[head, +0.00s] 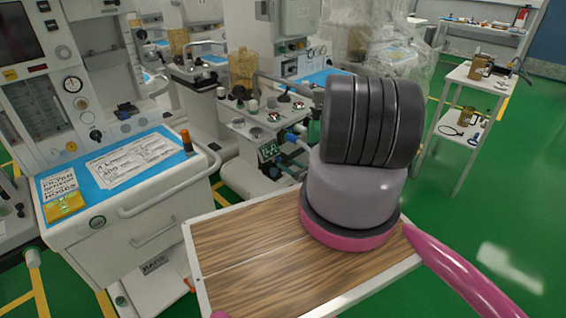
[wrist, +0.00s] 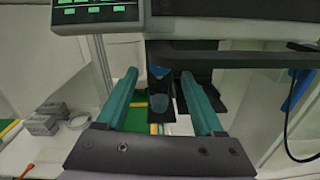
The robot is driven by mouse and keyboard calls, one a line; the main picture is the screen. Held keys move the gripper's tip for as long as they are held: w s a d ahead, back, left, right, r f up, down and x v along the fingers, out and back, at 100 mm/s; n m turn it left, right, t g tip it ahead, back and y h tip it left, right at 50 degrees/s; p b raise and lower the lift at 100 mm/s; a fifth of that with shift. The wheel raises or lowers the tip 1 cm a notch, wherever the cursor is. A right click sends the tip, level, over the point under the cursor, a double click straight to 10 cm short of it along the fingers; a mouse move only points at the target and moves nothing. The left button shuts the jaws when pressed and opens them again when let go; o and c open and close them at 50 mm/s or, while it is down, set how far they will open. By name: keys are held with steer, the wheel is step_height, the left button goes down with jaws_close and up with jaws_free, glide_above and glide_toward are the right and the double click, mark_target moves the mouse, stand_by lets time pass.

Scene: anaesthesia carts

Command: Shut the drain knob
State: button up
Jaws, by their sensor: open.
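In the wrist view, my gripper (wrist: 159,75) is open, with its two teal fingers apart and nothing held. Between and beyond the fingers is a dark fitting with a small translucent blue bowl (wrist: 161,104), under a dark horizontal bar (wrist: 235,59). I cannot make out a separate drain knob on it, nor whether it is open or shut. The fingers flank the bowl in the picture; I cannot tell whether they touch it. In the head view, my own grey and pink arm hides the gripper and whatever is in front of it.
A dark panel with green displays (wrist: 95,12) overhangs the top of the wrist view. Grey blocks (wrist: 47,118) lie on a white surface at left. In the head view, a white anaesthesia cart (head: 150,215) stands left, and a white trolley (head: 462,76) stands right on open green floor.

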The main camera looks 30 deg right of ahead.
mark_target(280, 159)
steer(key=shift+x, duration=1.6)
steer(key=shift+c, duration=0.3)
jaws_close()
steer(key=shift+d+m, duration=0.1)
steer(key=shift+m, duration=2.1)
steer(key=shift+o, duration=0.3)
jaws_free()
steer(key=shift+s, duration=0.1)
